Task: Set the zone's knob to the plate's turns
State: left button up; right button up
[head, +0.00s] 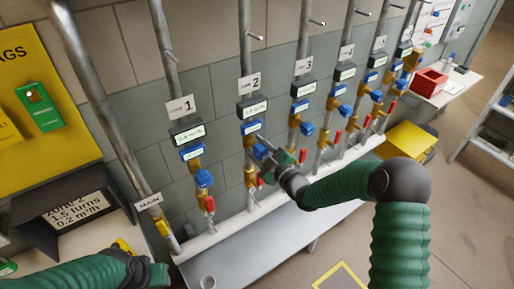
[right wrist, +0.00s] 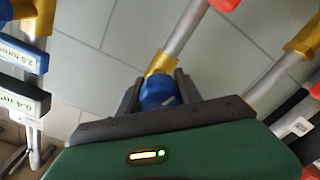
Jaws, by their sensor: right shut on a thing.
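A dark plate (head: 78,208) at the lower left reads "zone 2, 1.5 turns, 0.2 m³/h". The pipe with the "2" tag (head: 249,84) has a dark meter (head: 252,107) and a blue label below it; their small text is hard to read. My right gripper (head: 268,165) is at the blue knob on this pipe. In the right wrist view the blue knob (right wrist: 157,92) sits between the two dark fingers, which are shut on it, in front of a brass fitting. My left gripper (head: 152,274) is low at the left, away from the valves; its fingers are unclear.
Pipe 1 with its blue knob (head: 204,178) and red lever (head: 209,203) stands left of my right gripper. Pipe 3 with its knob (head: 307,129) is close on the right, with several more beyond. A grey bench (head: 245,245) lies below. A red bin (head: 430,82) is farther right.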

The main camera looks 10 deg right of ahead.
jog(key=shift+a+m, duration=0.1)
jog(key=shift+m, duration=0.3)
jog(key=m, duration=0.3)
jog(key=shift+m, duration=0.4)
jog(key=m, duration=0.5)
jog(key=shift+r, duration=0.1)
jog(key=m+p, duration=0.1)
jog(key=m, duration=0.4)
jog(key=shift+r+t, duration=0.1)
jog(key=shift+t, duration=0.2)
jog(key=m, duration=0.2)
jog(key=m+p, duration=0.1)
jog(key=m, duration=0.2)
jog(key=shift+w+d+m+h, duration=0.1)
jog(key=shift+d+m+h, duration=0.1)
jog(key=shift+m+h, duration=0.15)
